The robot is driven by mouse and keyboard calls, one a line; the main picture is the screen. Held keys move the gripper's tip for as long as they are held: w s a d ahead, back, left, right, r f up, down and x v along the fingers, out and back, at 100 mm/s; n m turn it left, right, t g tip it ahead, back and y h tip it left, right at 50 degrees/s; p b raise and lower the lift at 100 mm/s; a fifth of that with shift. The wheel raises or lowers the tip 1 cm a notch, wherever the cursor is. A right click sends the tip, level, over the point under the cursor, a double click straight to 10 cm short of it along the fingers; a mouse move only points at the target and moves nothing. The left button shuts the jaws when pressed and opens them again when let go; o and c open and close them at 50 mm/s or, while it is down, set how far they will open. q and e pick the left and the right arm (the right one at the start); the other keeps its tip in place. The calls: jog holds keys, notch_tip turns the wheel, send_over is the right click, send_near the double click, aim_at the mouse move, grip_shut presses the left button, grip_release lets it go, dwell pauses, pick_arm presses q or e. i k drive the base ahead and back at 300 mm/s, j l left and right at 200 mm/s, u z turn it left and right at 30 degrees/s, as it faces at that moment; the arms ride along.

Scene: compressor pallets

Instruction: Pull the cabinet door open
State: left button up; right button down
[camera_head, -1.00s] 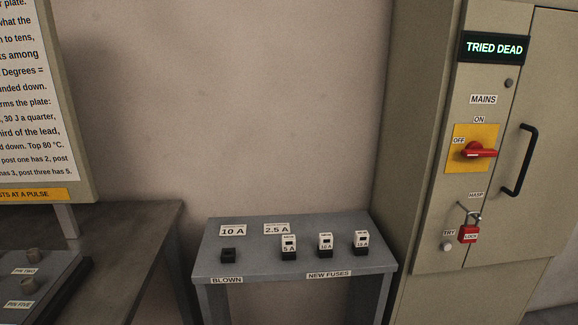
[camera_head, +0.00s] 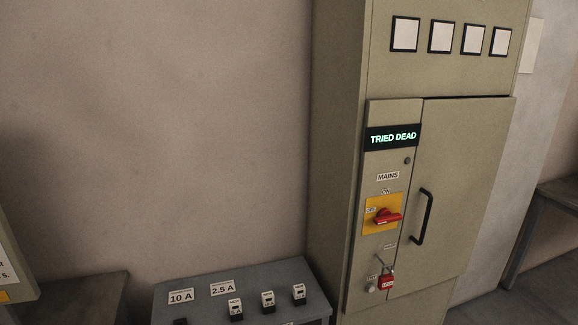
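The cabinet door (camera_head: 463,190) is a beige panel on the right part of the tall cabinet (camera_head: 338,150), and it looks closed. Its black bar handle (camera_head: 424,216) stands upright near the door's left edge. Left of the door, a narrow panel carries a lit "TRIED DEAD" sign (camera_head: 393,137), a red rotary mains switch (camera_head: 387,217) on a yellow plate, and a red padlock (camera_head: 386,279) on the hasp. The switch's red lever lies roughly sideways. Neither of my grippers is in view.
A grey stand (camera_head: 262,278) with several small fuses and "10 A" and "2.5 A" labels stands left of the cabinet. A dark table (camera_head: 92,297) is at the lower left. Another table (camera_head: 558,194) stands at the right. Floor shows at the lower right.

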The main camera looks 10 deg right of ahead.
aim_at(459, 153)
jog(key=z, duration=1.4)
